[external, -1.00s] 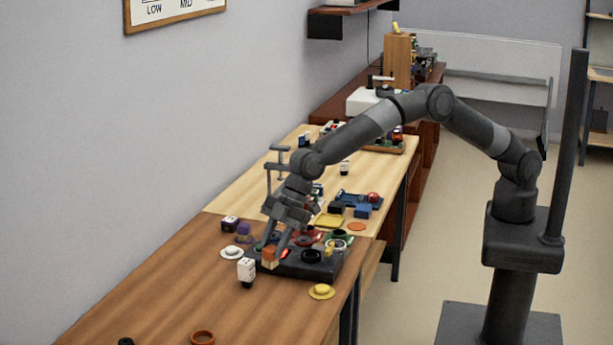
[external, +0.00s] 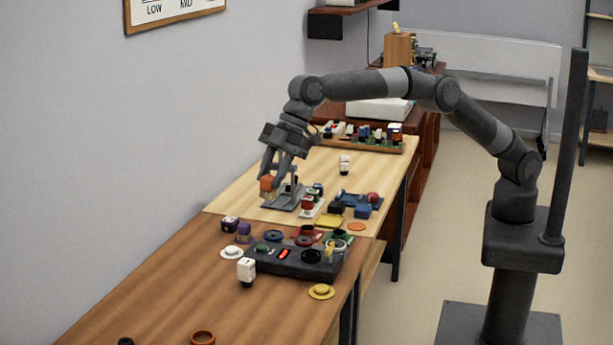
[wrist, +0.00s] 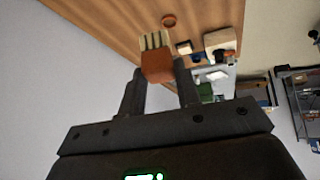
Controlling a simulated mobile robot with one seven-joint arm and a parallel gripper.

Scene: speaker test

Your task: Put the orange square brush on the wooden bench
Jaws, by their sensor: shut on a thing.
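The orange square brush (external: 267,185) has an orange body with pale bristles. My gripper (external: 271,180) is shut on it and holds it up, near the left side of the pale wooden bench (external: 330,170). In the wrist view the brush (wrist: 156,65) sits between the fingertips, bristles toward the top of the picture. Part of its body is hidden by the fingers. A darker brown wooden bench (external: 150,285) stands nearer the camera.
A grey stand (external: 285,200) is close beside my gripper. A black tray (external: 300,268) with round wells is on the brown bench. A blue tray (external: 358,201) and several small items lie right of the stand. A loaded rack (external: 365,143) is farther back. The brown bench's front left is clear.

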